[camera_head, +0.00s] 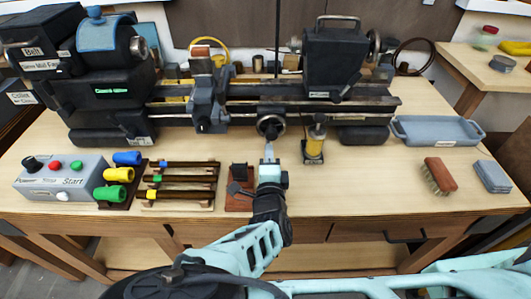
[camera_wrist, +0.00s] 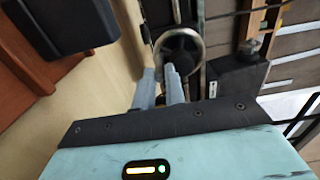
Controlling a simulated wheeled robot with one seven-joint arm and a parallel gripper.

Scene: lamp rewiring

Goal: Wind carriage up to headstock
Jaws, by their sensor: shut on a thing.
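The black lathe stands at the back of the bench. Its headstock (camera_head: 110,85), with a blue cover on top, is at the left. The carriage (camera_head: 205,108) sits on the bed a short way right of the headstock, with a gap between them. A round handwheel (camera_head: 271,126) is at the front of the bed, right of the carriage; it also shows in the wrist view (camera_wrist: 181,32). My gripper (camera_head: 269,152) reaches up from the front. Its grey fingers (camera_wrist: 160,82) are shut at the handwheel's near edge; the exact part held is hard to see.
A yellow oil bottle (camera_head: 315,143) stands close right of my gripper. A brown block with black tools (camera_head: 239,187) lies close left. The control box (camera_head: 62,178), a brush (camera_head: 438,176) and a blue tray (camera_head: 438,130) are farther off. The tailstock (camera_head: 335,60) is right.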

